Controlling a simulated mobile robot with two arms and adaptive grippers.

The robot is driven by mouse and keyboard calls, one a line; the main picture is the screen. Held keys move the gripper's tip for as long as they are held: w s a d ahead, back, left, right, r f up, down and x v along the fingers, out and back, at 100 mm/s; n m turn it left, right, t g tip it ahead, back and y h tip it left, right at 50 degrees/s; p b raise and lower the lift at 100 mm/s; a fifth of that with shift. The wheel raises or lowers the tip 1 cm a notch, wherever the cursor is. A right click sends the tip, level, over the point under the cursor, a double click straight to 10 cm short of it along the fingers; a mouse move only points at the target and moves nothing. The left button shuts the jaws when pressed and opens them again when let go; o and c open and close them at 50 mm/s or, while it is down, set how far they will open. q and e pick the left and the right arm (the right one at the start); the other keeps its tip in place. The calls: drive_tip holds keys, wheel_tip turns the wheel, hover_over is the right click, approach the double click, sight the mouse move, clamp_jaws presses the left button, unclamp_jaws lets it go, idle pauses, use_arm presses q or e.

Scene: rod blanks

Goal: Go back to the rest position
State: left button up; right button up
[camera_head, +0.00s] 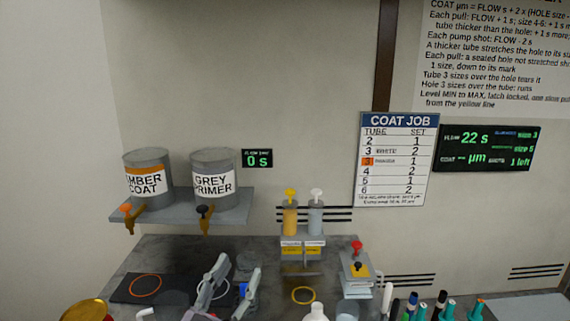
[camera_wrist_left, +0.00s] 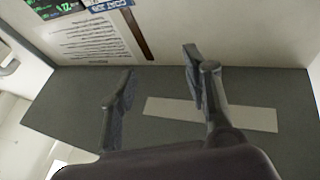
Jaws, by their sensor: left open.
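My left gripper (camera_head: 230,291) is at the lower left of the head view, over the grey bench (camera_head: 180,250). Its two fingers stand apart with nothing between them. The left wrist view shows the same two spread fingers (camera_wrist_left: 160,95) with a grey surface (camera_wrist_left: 80,105) and a pale strip (camera_wrist_left: 250,118) beyond them. My right gripper does not show in either view.
Two cans, amber coat (camera_head: 147,180) and grey primer (camera_head: 213,181), stand on a wall shelf (camera_head: 180,208). Two pump bottles (camera_head: 290,219) stand at the bench's back. A red-knobbed device (camera_head: 356,270) is right of them. Several markers and bottles crowd the front right.

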use_arm(q)
drive_tip(key=s+a+f+n+g+y, duration=0.35)
drive_tip(key=a+f+y, duration=0.2)
drive_tip(key=f, duration=0.45)
drive_tip(key=s+a+f+n+g+y, duration=0.2)
drive_tip(key=s+a+f+g+y, duration=0.3)
drive_tip(key=f, duration=0.4)
drive_tip(key=s+a+f+m+g+h, duration=0.1)
drive_tip(key=s+f+g, duration=0.4)
drive_tip(key=s, duration=0.4)
drive_tip(key=s+f+m+g+h, duration=0.1)
drive_tip(key=s+f+g, duration=0.4)
drive_tip(key=s, duration=0.5)
wheel_tip(320, 180, down, 26)
drive_tip(key=s+a+f+g, duration=0.1)
drive_tip(key=s+a+f, duration=0.2)
drive_tip(key=s+f, duration=1.4)
drive_tip(key=shift+s+f, duration=0.15)
drive_tip(key=shift+f, duration=0.2)
drive_tip(key=shift+a+m, duration=0.1)
drive_tip(key=shift+m, duration=0.15)
